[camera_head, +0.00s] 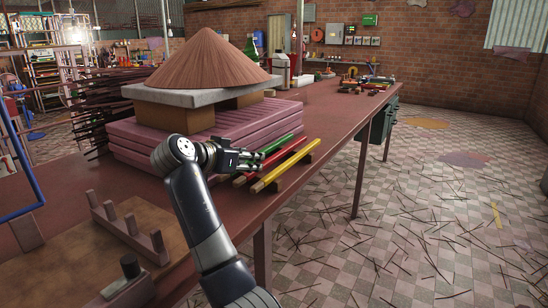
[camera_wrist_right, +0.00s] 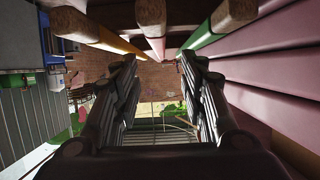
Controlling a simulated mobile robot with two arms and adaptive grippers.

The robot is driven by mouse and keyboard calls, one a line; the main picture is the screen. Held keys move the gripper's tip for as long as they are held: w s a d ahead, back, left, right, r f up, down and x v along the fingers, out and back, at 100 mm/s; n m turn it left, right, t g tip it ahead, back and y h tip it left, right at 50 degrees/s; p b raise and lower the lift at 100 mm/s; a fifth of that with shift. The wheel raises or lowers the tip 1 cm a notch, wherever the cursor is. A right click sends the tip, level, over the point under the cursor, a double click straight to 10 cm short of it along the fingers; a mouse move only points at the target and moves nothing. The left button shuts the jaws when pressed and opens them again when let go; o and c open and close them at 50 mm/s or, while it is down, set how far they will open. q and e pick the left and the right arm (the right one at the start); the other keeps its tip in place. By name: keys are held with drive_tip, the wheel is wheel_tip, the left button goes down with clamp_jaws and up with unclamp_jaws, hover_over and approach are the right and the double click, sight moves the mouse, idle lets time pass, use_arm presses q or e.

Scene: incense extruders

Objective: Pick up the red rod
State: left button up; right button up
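The red rod (camera_head: 286,152) lies between a green rod (camera_head: 280,142) and a yellow rod (camera_head: 281,172) on low wooden supports near the table's edge. My right gripper (camera_head: 256,160) is over the rods' near part in the head view and hides some of the red and green rods. In the right wrist view my right gripper (camera_wrist_right: 157,62) is open, its fingers apart with nothing between them. There the red rod (camera_wrist_right: 156,46) shows pinkish at the top, roughly in line with the finger gap. I cannot tell whether the gripper touches it. My left gripper is not in view.
A stack of pink slabs (camera_head: 150,143) stands left of the rods, bearing a grey slab (camera_head: 190,97) and a brown cone (camera_head: 210,62). A wooden peg rack (camera_head: 130,228) lies at the table's front left. The floor right of the table (camera_head: 345,100) is open, with scattered sticks.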

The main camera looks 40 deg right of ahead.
sight(265, 161)
drive_tip(key=x, duration=0.4)
drive_tip(key=shift+d+f, duration=0.1)
drive_tip(key=shift+f, duration=0.1)
drive_tip(key=b+x, duration=0.1)
drive_tip(key=x, duration=0.3)
drive_tip(key=shift+w+d+f, duration=0.1)
drive_tip(key=shift+d+f, duration=0.15)
drive_tip(key=shift+a+r, duration=0.1)
drive_tip(key=shift+c, duration=0.9)
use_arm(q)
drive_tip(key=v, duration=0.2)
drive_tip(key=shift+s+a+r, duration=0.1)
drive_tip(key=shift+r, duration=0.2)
use_arm(e)
clamp_jaws()
